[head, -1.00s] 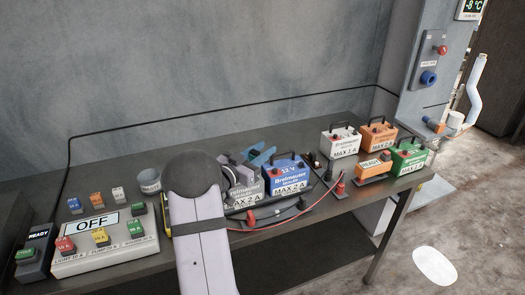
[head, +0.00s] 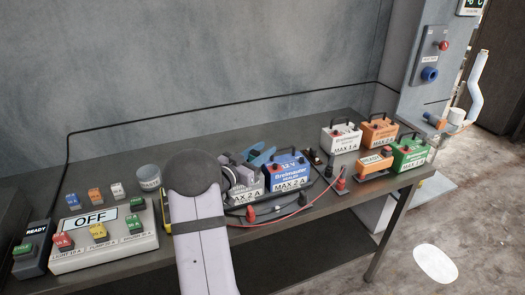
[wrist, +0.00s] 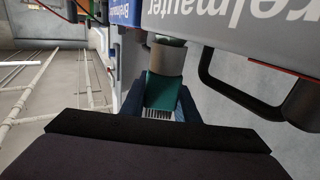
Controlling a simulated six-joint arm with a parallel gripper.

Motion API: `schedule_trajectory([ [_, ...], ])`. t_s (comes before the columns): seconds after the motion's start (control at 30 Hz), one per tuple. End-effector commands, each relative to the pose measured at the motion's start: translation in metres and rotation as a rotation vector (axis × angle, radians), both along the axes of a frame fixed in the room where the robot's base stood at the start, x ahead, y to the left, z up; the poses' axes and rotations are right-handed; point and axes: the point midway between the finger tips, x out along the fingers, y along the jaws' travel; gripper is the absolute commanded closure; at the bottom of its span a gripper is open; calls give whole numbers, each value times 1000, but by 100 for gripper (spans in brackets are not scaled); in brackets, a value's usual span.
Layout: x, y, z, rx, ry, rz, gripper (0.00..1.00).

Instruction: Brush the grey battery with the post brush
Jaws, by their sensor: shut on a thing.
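The grey battery (head: 247,184), labelled MAX 2 A, stands on the bench left of the blue battery (head: 288,176). My arm hides part of it in the head view. In the wrist view the grey battery (wrist: 255,14) fills the top right, with its black handle (wrist: 212,85) at the right. My gripper (wrist: 159,100) has blue fingers shut on the post brush, which has a teal body (wrist: 162,92) and a grey cylindrical head (wrist: 168,60). The head points at the battery's top side; I cannot tell whether it touches a post. The gripper also shows in the head view (head: 262,157).
White (head: 341,141), orange (head: 379,133) and green (head: 410,153) batteries stand at the bench's right. Red and black leads (head: 300,212) lie along the front. A switch panel (head: 104,245) reading OFF and a grey pot (head: 148,178) are at the left.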

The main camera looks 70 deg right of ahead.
Motion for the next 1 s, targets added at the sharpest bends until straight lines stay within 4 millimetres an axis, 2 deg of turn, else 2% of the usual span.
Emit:
schedule_trajectory([
  [0.3,0,0,-7,-1,0,0,99],
  [0.33,0,0,-6,-1,-1,0,65],
  [0.4,0,0,-6,-1,-1,0,50],
  [0.77,1,2,-7,0,0,1,50],
  [1.0,8,26,-8,0,0,3,50],
])
